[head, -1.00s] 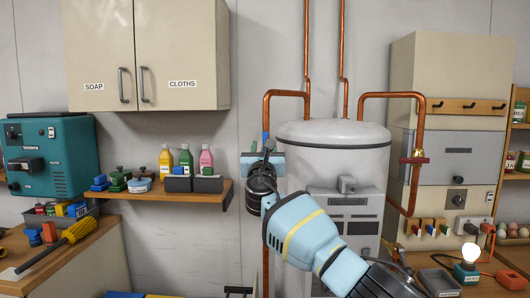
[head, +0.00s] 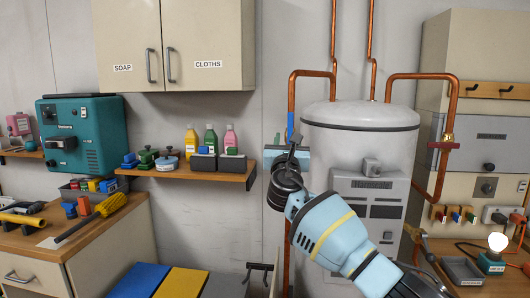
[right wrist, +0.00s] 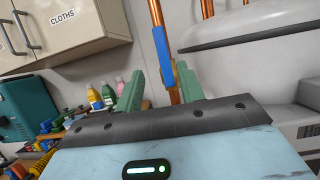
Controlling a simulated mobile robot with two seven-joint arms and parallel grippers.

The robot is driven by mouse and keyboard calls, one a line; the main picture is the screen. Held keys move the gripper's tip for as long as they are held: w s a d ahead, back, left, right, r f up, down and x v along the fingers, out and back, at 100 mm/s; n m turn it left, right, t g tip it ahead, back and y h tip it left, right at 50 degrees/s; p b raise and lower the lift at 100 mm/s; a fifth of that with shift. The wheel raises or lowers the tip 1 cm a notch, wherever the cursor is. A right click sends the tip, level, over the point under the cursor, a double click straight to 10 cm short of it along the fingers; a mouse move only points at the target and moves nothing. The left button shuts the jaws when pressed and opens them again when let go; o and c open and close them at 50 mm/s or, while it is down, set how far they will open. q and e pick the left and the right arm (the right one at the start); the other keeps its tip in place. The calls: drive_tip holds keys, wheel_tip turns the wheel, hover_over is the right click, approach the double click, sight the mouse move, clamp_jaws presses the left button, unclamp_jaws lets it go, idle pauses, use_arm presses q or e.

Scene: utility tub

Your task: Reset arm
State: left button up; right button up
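My right gripper (head: 288,140) reaches up from the lower right in the head view, in front of the left side of the white tank. In the right wrist view its two green fingers (right wrist: 160,72) stand apart with a gap between them. A blue bar (right wrist: 162,55) along a copper pipe shows in that gap, beyond the fingers. I see no contact, and the distance is hard to judge. The blue bar also shows in the head view (head: 290,124), just above the gripper. My left gripper is not in view.
The white tank (head: 362,118) stands right behind my right arm. A wall shelf (head: 190,172) with bottles is to the left, below a cupboard (head: 175,40). A workbench (head: 85,240) stands at the left and another with a lit lamp (head: 497,242) at the right.

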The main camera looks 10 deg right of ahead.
drive_tip(key=s+a+f+m+g+y, duration=0.1)
drive_tip(key=s+f+m+g+y, duration=0.15)
drive_tip(key=f, duration=0.95)
drive_tip(key=s+a+f+m+g+y, duration=0.1)
drive_tip(key=s+f+m, duration=0.2)
drive_tip(key=f, duration=0.9)
drive_tip(key=s+a+f+m+g+y, duration=0.1)
drive_tip(key=s+f+m+g+y, duration=0.15)
drive_tip(key=f, duration=0.95)
drive_tip(key=s+f+m+g+y, duration=0.1)
drive_tip(key=s+f+m+g, duration=0.1)
drive_tip(key=s+f+m, duration=0.85)
drive_tip(key=s+d+f+m+g, duration=0.1)
drive_tip(key=s+f+m, duration=0.3)
drive_tip(key=s, duration=0.8)
drive_tip(key=s+d+f+m+g, duration=0.1)
drive_tip(key=s+d+f+m, duration=0.2)
drive_tip(key=s, duration=0.9)
drive_tip(key=s+d+f+m+g, duration=0.1)
drive_tip(key=s+d+f+m, duration=0.1)
drive_tip(key=s+f+m, duration=0.3)
drive_tip(key=s+f, duration=0.3)
drive_tip(key=s, duration=0.4)
drive_tip(key=shift+d+g+y, duration=0.3)
drive_tip(key=shift+d+g, duration=0.05)
drive_tip(key=shift+g, duration=0.05)
drive_tip(key=shift+s, duration=0.15)
